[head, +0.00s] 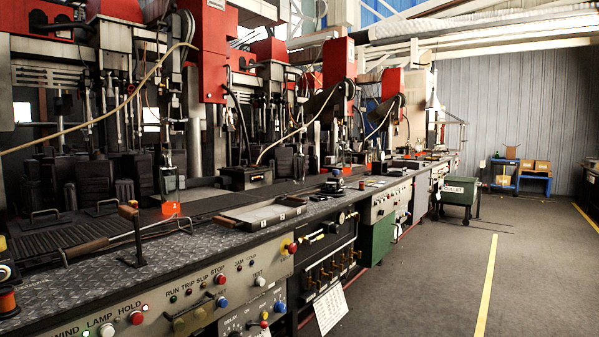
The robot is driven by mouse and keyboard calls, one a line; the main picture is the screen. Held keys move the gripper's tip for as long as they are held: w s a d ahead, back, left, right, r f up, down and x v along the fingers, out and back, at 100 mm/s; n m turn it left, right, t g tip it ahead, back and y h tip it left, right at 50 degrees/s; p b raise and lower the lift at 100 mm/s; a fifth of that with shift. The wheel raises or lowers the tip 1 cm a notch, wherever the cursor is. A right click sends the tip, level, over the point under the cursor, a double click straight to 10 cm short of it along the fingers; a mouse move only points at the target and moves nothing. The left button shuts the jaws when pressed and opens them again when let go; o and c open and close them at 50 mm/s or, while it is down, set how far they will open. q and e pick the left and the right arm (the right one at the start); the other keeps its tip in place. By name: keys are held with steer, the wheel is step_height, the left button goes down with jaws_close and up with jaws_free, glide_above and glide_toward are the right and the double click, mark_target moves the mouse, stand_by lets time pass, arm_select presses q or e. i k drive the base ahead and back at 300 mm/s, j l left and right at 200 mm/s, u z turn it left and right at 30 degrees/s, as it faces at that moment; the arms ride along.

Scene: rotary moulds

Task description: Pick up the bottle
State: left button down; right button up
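A clear glass-like piece with a glowing orange lower end (171,208) stands on the machine bed at the left, below the steel mechanism. It may be the bottle, but it is too small to tell its shape. No other thing shows plainly as a bottle. Neither of my grippers is in view.
The long bench (150,255) with a ribbed metal top and a button panel fills the left. On it lie a shallow tray (262,215) and a wood-handled rod (85,247). A green cart (457,195) stands beyond. The grey floor (420,275) at the right is clear.

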mark_target(298, 156)
steer(key=z, duration=0.2)
steer(key=i+l+z, duration=0.15)
steer(key=z, duration=0.2)
steer(key=i+l+z, duration=0.1)
steer(key=i+z, duration=0.35)
steer(key=z, duration=0.2)
steer(key=i, duration=2.55)
steer(key=i+u, duration=0.15)
steer(key=i, duration=0.3)
steer(key=i+l+u, duration=0.15)
steer(key=i, duration=0.35)
steer(key=i+l+u, duration=0.1)
steer(key=i, duration=0.35)
steer(key=i+l+u, duration=0.15)
steer(key=i, duration=0.3)
steer(key=l, duration=0.1)
